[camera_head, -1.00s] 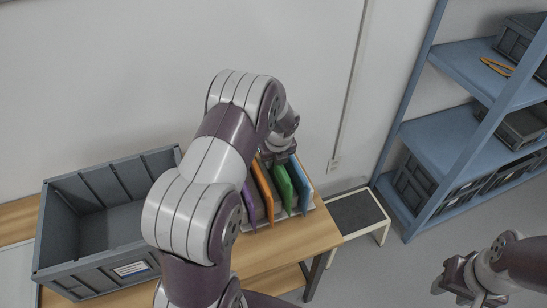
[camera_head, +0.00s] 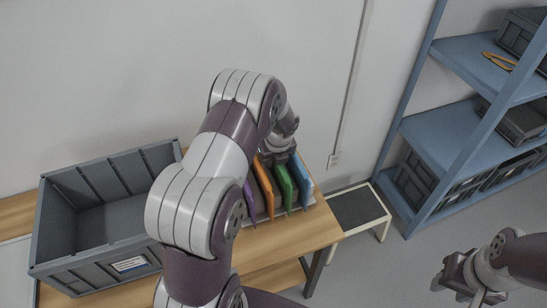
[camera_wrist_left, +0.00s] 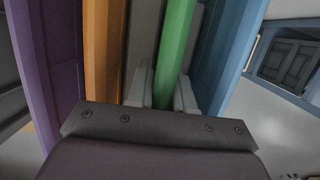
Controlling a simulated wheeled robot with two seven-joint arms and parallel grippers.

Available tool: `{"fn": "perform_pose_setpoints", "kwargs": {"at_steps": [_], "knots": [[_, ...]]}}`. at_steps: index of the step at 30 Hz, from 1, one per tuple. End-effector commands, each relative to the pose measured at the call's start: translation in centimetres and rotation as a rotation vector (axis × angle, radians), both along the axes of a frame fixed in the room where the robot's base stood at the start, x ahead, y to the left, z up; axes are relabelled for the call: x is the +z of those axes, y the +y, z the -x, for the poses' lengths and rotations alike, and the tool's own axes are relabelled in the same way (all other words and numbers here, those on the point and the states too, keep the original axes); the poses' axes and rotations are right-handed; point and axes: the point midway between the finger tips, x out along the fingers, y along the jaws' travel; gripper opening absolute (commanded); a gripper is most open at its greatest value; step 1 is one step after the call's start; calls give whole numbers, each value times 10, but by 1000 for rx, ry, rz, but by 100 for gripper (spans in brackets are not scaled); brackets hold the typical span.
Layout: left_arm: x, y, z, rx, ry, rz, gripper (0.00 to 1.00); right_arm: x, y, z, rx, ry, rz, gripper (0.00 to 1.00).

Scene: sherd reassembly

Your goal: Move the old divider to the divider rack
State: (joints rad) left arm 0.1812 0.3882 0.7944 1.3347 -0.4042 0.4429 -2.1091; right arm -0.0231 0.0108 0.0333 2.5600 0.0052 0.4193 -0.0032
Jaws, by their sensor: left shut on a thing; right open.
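My left gripper (camera_head: 280,155) is shut on a green divider (camera_head: 284,188) that stands in a row in the divider rack (camera_head: 307,203). In the left wrist view the green divider (camera_wrist_left: 175,55) runs between the two pale fingers (camera_wrist_left: 161,92). A purple divider (camera_head: 249,200) and an orange divider (camera_head: 264,187) stand to its left, and a blue divider (camera_head: 302,182) to its right. My arm hides part of the row's left side. Which divider is the old one I cannot tell by look. My right gripper (camera_head: 455,285) is open and empty at the lower right.
A large grey bin (camera_head: 100,265) stands on the wooden table (camera_head: 270,255) left of my left arm. A step stool (camera_head: 358,208) stands on the floor right of the table. A blue shelf (camera_head: 450,140) with grey boxes and an orange-handled tool (camera_head: 498,61) is at the right.

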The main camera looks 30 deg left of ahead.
Motion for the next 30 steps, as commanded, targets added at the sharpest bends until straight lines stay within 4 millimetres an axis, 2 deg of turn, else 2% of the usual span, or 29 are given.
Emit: {"fn": "perform_pose_setpoints", "kwargs": {"at_steps": [8,9,11,18,21,23,30], "knots": [[-1,0,0,1,0,0,0,-1,0,0,0,0,0,43],[-1,0,0,1,0,0,34,-1,0,0,0,0,0,43],[-1,0,0,1,0,0,51,-1,0,0,0,0,0,43],[-1,0,0,1,0,0,51,-1,0,0,0,0,0,43],[4,-1,1,0,0,0,51,0,0,0,0,0,0,43],[14,-3,2,1,-2,-1,51,1,0,0,0,0,0,43],[77,-16,13,-1,-4,0,51,3,0,0,0,0,0,43]]}}
